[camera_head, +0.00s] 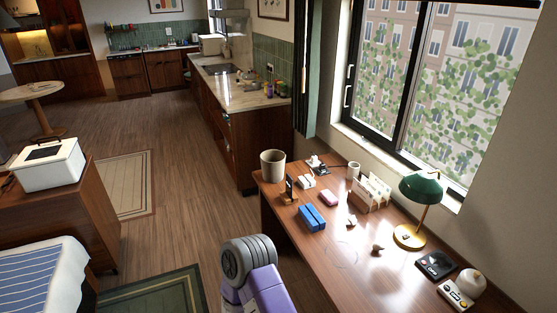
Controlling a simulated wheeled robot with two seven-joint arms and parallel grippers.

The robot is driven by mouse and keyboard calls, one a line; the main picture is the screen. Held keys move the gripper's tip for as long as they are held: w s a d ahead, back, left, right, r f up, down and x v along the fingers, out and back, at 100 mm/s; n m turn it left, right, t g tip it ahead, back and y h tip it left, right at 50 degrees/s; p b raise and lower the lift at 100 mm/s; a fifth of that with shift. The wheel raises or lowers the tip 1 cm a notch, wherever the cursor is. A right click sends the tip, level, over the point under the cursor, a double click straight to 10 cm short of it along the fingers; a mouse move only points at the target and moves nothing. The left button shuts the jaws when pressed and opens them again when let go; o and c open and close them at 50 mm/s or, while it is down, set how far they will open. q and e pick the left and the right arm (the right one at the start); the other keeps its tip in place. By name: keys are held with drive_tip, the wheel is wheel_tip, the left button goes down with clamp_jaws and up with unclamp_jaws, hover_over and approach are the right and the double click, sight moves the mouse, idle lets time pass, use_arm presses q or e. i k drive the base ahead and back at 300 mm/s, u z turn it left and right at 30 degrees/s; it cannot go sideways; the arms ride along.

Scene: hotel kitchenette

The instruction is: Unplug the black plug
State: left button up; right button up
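I cannot make out a black plug for certain. A small white-and-black item (316,162) lies at the back of the wooden desk, beside the beige bin, too small to tell whether it is a plug or a socket. A purple and grey link of my arm rises at the bottom middle, left of the desk. Neither of my grippers shows in the head view, so I cannot see whether they hold anything.
The desk (350,285) carries a beige bin (272,166), blue box (312,217), pink block (328,199), cream rack (369,193), green lamp (421,190), black device (436,265) and white device (456,295). The desk's front middle is clear. A window borders its back.

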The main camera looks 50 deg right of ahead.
sight(322, 166)
drive_tip(key=z, duration=0.35)
drive_tip(key=i, duration=1.7)
drive_tip(key=z, duration=1.55)
drive_tip(key=i, duration=0.45)
drive_tip(key=z, duration=0.3)
